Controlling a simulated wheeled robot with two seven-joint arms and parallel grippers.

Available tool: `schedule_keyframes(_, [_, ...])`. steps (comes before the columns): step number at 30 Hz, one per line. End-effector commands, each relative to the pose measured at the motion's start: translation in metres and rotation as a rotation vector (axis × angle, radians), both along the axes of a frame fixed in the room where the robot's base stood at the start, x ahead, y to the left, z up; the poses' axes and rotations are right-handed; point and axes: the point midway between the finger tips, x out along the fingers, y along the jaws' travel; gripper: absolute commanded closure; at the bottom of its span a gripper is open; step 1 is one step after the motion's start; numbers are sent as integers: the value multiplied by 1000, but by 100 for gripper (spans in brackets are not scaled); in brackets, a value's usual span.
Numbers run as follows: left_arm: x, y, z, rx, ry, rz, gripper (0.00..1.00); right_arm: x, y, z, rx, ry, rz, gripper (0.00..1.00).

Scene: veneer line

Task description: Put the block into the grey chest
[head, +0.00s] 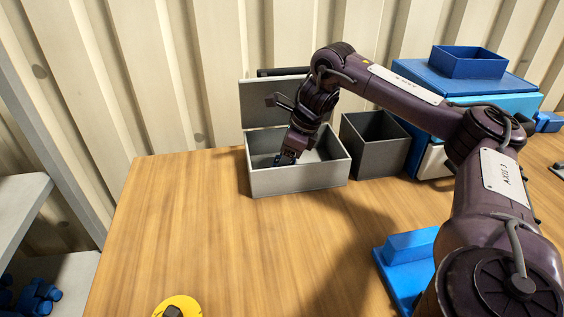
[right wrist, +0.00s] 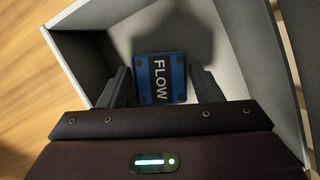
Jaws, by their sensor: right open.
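The grey chest (head: 299,179) stands open on the wooden table, its lid raised at the back. My right gripper (head: 285,160) reaches down into it. In the right wrist view the gripper (right wrist: 160,90) is open, with its fingers apart. A blue block (right wrist: 177,78) with a dark label reading FLOW lies inside the chest (right wrist: 75,62), between and just beyond the fingertips. I cannot tell whether a finger touches it. In the head view the block is mostly hidden by the gripper. My left gripper is not in view.
A dark grey open bin (head: 376,158) stands right of the chest. Blue boxes (head: 460,80) are stacked at the back right. A blue stepped piece (head: 408,250) lies near my right arm. A yellow round thing (head: 178,306) is at the front edge. The table's left middle is clear.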

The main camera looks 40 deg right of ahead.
Motion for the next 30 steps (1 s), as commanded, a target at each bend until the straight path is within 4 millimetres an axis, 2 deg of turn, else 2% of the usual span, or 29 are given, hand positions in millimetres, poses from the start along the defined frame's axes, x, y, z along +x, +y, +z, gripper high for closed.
schedule_keyframes(2, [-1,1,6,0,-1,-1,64,-4,-4,20,0,-6,-2,41])
schedule_keyframes(4, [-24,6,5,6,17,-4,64,-9,-8,37,0,-5,-2,41])
schedule_keyframes(6, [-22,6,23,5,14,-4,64,-14,-12,55,-1,-4,-2,41])
schedule_keyframes(12, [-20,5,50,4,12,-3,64,-24,-19,83,-1,-2,0,41])
schedule_keyframes(18, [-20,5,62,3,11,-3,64,-29,-24,95,-1,-1,1,41])
schedule_keyframes(30, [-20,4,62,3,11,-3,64,-30,-24,96,0,-2,1,41])
